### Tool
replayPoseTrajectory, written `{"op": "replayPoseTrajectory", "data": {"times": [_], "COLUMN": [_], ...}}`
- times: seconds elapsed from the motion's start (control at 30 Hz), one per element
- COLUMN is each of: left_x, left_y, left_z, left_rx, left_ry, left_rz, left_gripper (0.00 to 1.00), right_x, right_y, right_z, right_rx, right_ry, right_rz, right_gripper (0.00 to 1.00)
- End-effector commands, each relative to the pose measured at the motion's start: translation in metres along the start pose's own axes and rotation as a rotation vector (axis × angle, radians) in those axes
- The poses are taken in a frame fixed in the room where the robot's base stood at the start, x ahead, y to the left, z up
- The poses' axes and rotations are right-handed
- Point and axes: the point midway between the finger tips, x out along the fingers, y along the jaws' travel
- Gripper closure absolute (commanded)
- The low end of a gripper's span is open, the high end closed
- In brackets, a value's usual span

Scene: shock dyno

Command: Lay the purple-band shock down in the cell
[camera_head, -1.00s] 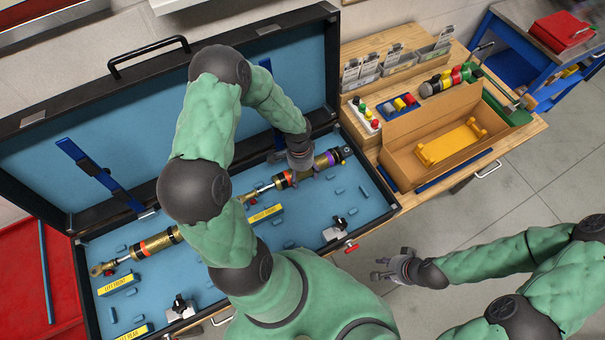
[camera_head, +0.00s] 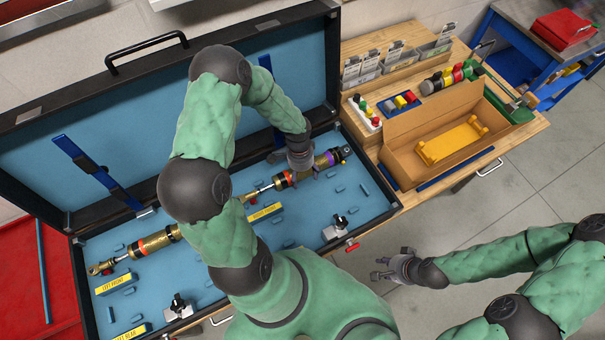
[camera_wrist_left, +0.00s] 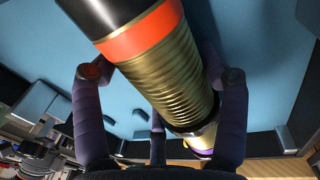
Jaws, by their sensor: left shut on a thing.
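The purple-band shock (camera_head: 281,181) is a gold-brown cylinder with an orange band, a purple band and a thin rod. It lies lengthwise in or just above the right half of the open case's blue-lined bed (camera_head: 360,212). I cannot tell if it touches the foam. My left gripper (camera_head: 303,167) is shut around its body from above and hides part of it. In the left wrist view the fingers flank the ribbed gold body (camera_wrist_left: 160,75), with the orange band above and purple below. My right gripper (camera_head: 381,268) is open and empty, right of the case.
Another shock (camera_head: 155,242) with an orange band lies in the case's left half. Yellow labels (camera_head: 265,213), small blue blocks and clamps (camera_head: 340,229) stand around. The raised lid (camera_head: 100,110) is behind. A wooden bench (camera_head: 450,180) with a cardboard box (camera_head: 400,150) is at right.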

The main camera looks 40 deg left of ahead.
Motion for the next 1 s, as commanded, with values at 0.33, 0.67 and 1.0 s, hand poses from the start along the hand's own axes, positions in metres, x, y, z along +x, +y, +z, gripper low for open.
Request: {"op": "replayPoseTrajectory", "data": {"times": [0.33,0.67,1.0], "left_x": [0.0040,0.0062,0.0066], "left_y": [-0.0020,-0.0023,-0.0018], "left_z": [-0.0009,-0.0009,-0.0006], "left_rx": [-0.001,-0.001,0.000], "left_ry": [0.002,0.002,0.001], "left_rz": [-0.003,-0.003,-0.002], "left_gripper": [0.85,0.85,0.00], "right_x": [0.0042,0.0059,0.0059], "right_y": [0.0015,0.0021,0.0021], "right_z": [-0.0002,-0.0002,-0.0002], "right_rx": [0.000,0.000,0.000], "right_ry": [0.000,0.000,0.000], "right_rz": [0.000,0.000,0.000], "right_gripper": [0.67,0.67,0.67]}}
